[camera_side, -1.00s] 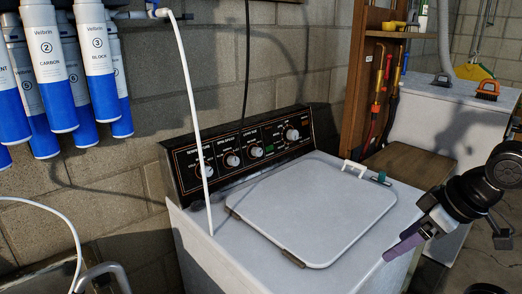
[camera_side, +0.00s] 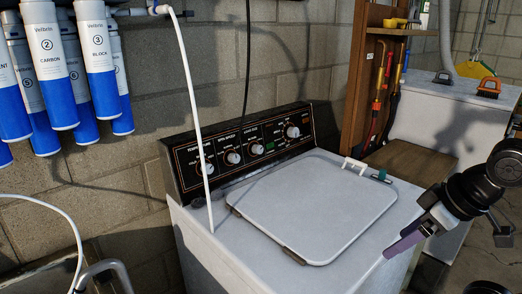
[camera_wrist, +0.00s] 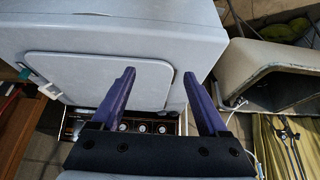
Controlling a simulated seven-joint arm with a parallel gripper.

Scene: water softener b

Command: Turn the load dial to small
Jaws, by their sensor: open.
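The washer's black control panel (camera_side: 185,150) carries several white knobs. The third knob from the left (camera_side: 257,149) sits under a small label that seems to read load size; its pointer setting is too small to tell. My gripper (camera_side: 402,245) is at the right, beside the washer's front right edge, well away from the panel. In the wrist view, its two purple fingers (camera_wrist: 159,74) are apart with nothing between them. The panel knobs (camera_wrist: 140,128) show there at the lower middle, partly hidden behind the gripper body.
The closed white lid (camera_side: 315,210) covers the washer top. A white hose (camera_side: 192,90) stands upright in front of the panel's left part. Blue-white filters (camera_side: 50,60) hang at upper left. A wooden shelf unit (camera_side: 360,90) stands behind right. Space above the lid is clear.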

